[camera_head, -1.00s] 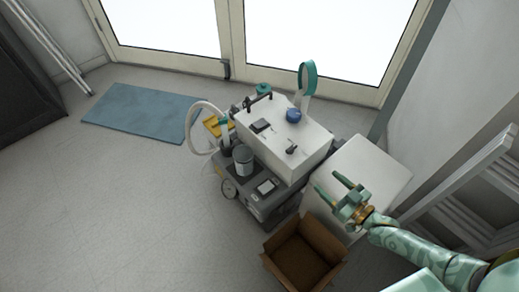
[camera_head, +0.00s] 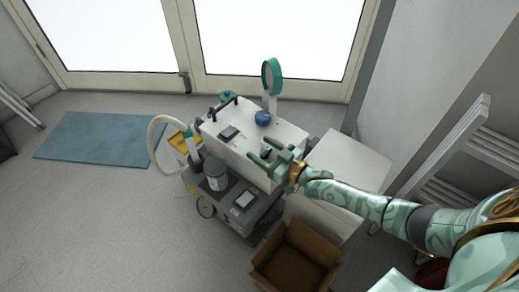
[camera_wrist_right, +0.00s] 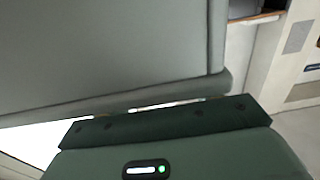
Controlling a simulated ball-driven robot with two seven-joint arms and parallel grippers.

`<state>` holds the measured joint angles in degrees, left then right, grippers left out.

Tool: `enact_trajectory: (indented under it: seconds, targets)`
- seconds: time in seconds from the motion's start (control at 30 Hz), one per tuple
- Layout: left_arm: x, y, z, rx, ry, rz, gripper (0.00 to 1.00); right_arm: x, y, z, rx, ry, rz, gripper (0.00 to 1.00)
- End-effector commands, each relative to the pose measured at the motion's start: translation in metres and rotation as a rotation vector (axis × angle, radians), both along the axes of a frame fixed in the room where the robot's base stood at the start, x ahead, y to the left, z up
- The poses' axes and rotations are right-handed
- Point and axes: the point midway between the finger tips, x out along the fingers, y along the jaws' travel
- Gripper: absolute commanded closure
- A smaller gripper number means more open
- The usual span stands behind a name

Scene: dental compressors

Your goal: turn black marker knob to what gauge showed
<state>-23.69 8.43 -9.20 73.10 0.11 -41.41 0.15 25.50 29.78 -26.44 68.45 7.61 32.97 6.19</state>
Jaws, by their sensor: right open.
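A white machine housing (camera_head: 235,148) stands on a dark grey wheeled unit. A small black knob (camera_head: 266,151) on its top, near the right edge, is partly covered by my right gripper (camera_head: 259,150). The gripper's fingers are open around or just above the knob; I cannot tell if they touch it. A blue round knob (camera_head: 263,118) sits farther back on the top. A teal-rimmed round disc (camera_head: 272,76) stands upright behind it; no dial reading can be made out. The right wrist view shows mostly plain grey surfaces and no knob. My left gripper is not in view.
A black bar handle (camera_head: 223,107) and a flat dark piece (camera_head: 228,132) are also on the housing. A white box (camera_head: 350,165) stands to the right, an open brown carton (camera_head: 297,258) in front. A ladder (camera_head: 470,150) leans at right.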

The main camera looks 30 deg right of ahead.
Motion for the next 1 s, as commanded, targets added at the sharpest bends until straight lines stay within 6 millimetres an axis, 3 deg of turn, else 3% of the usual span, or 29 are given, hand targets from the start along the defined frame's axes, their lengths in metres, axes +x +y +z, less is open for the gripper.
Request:
enact_trajectory:
  seconds: [0.4,0.43,0.6,0.87,1.0]
  targets:
    - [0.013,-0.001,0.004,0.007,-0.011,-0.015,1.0,0.009,0.003,0.001,0.0,0.0,-0.001,0.38]
    - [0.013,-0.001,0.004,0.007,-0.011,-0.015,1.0,0.009,0.003,0.0,0.0,0.0,-0.001,0.41]
    - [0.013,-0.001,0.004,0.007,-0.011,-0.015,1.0,0.008,0.003,0.0,-0.001,0.0,-0.001,0.83]
    - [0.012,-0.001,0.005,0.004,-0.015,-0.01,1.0,0.008,0.002,0.001,0.001,0.0,-0.017,0.83]
    - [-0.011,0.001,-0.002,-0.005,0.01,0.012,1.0,0.009,0.002,0.003,0.005,-0.001,-0.065,0.83]
